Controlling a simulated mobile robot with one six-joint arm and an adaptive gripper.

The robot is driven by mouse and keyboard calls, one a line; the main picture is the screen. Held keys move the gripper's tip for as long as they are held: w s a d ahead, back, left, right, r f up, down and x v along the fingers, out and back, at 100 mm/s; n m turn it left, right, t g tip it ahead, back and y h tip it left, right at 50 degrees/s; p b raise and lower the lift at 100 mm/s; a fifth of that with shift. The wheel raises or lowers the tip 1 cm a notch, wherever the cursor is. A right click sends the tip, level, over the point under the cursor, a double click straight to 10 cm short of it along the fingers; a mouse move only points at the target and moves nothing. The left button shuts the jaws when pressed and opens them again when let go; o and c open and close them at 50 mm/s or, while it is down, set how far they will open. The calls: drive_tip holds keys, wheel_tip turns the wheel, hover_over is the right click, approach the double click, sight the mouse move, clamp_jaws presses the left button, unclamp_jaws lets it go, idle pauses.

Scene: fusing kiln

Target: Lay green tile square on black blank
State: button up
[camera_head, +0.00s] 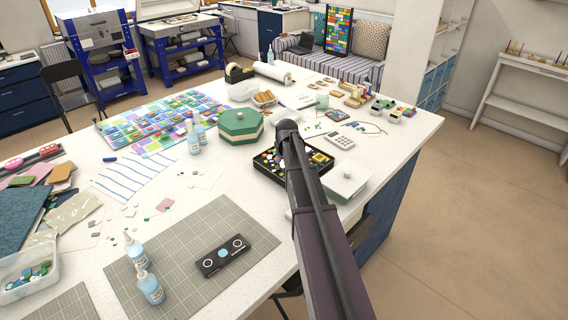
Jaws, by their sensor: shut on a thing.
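A flat black piece (223,256), likely the black blank, lies on the large grey gridded mat (185,285) near the front of the white table. It bears two pale rings and a light blue disc. My dark arm (318,225) reaches up from the bottom of the picture over the table's right part. My gripper is hidden behind the arm's far end, so I cannot see its fingers or anything in them. I cannot pick out the green tile for sure.
Glue bottles (149,287) stand on the mat's left side. A black tray (264,165) of coloured pieces is partly behind my arm, with a white lidded box (345,183) to its right. A green octagonal box (240,126) stands behind. The mat's right side is clear.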

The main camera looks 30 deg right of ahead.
drive_tip(key=shift+r+p, duration=1.5)
drive_tip(key=shift+r, duration=0.1)
drive_tip(key=s+r+p, duration=0.1)
drive_tip(key=s, duration=1.5)
drive_tip(key=shift+r+p, duration=0.3)
drive_tip(key=shift+d, duration=0.15)
